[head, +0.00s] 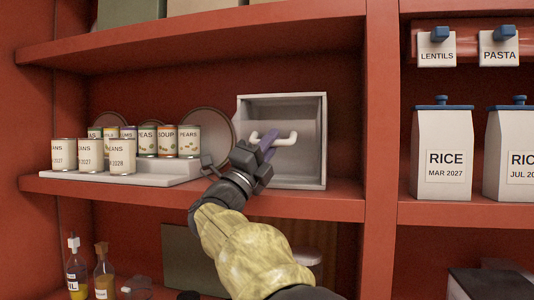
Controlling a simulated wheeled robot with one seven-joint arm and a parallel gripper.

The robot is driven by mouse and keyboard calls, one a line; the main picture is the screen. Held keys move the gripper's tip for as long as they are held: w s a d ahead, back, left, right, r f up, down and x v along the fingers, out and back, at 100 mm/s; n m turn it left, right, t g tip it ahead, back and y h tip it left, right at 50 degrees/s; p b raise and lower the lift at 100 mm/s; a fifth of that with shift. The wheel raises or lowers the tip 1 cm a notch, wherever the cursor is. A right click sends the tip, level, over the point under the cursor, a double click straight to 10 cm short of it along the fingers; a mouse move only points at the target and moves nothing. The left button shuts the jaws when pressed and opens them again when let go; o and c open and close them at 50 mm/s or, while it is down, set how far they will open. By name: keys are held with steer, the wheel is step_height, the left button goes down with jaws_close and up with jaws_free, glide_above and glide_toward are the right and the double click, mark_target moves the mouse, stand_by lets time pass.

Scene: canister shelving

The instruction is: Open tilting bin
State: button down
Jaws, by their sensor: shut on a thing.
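The tilting bin (317,150) is a pale grey box on the middle shelf, right of the cans. Its inside shows below the top edge. A white bar handle (288,140) stands out in front of it. My wrist and arm come up from below and hide the bin's lower left. How far the bin's front is tilted is hard to tell.
Several cans (122,153) stand on a white stepped riser (150,177) left of the bin, with round plates (206,125) behind. A red upright (380,110) stands to the right, with rice canisters (443,150) beyond. Bottles (104,272) stand below left.

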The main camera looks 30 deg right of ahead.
stand_by(0.4)
steer(key=c, duration=1.7)
jaws_free()
steer(key=b+v, duration=0.5)
steer(key=v, duration=1.2)
steer(key=shift+f, duration=0.2)
steer(key=shift+a, duration=0.15)
